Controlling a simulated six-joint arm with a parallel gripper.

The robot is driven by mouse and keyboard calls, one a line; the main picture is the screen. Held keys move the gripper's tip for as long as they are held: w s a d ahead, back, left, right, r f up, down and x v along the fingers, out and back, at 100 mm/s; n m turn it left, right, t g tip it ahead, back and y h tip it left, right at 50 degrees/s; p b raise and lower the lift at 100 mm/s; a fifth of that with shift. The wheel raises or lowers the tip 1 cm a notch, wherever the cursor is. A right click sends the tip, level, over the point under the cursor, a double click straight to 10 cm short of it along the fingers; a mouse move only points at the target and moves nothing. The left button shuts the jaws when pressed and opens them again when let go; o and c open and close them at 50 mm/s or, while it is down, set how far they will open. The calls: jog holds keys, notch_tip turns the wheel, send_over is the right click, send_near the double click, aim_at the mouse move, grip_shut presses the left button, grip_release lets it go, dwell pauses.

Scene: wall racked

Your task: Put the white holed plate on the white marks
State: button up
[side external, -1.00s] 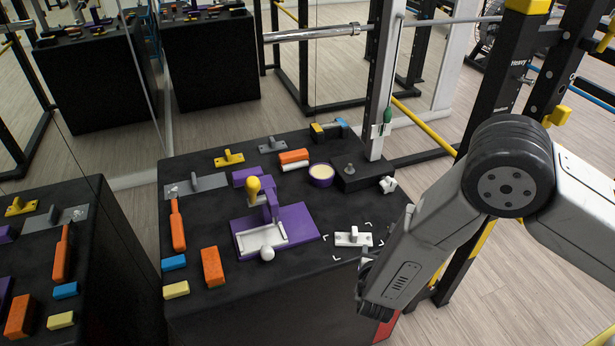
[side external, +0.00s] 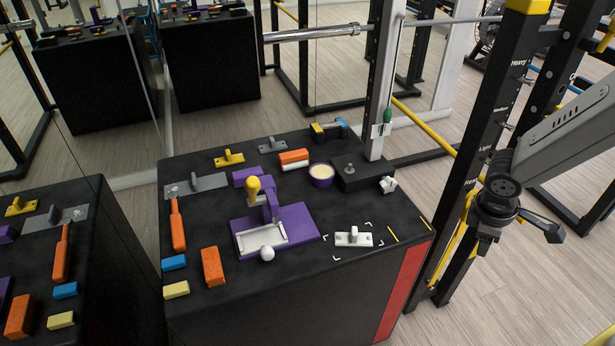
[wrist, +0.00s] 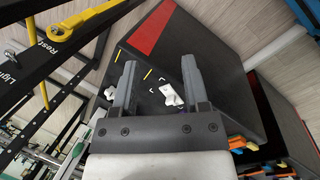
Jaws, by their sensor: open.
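The white plate (side external: 346,241) lies flat on the black table, with an upright white piece standing on it. White corner marks (side external: 368,223) lie around it, and it appears to be inside them, its edges looking slightly turned against them. The wrist view also shows the plate (wrist: 171,97), below and beyond my fingertips. My gripper (side external: 479,246) is off to the right of the table, clear of the plate. The wrist view shows its two fingers (wrist: 158,65) wide apart, with nothing between them.
A purple base (side external: 305,222) with a white frame and yellow-knobbed lever stands left of the plate. Orange, blue and yellow blocks lie farther left. A black block (side external: 352,176) stands behind. Black rack posts (side external: 495,120) rise near my arm.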

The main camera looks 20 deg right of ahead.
jog(key=r+m+y, duration=0.1)
jog(key=m, duration=0.1)
jog(key=s+d+r+m+t+y, duration=0.1)
jog(key=r+m, duration=0.1)
jog(key=m, duration=0.1)
jog(key=s+r+m+t+y, duration=0.1)
jog(key=m, duration=0.1)
jog(key=shift+d+r+m, duration=0.3)
jog(key=shift+r, duration=0.05)
dwell(0.9)
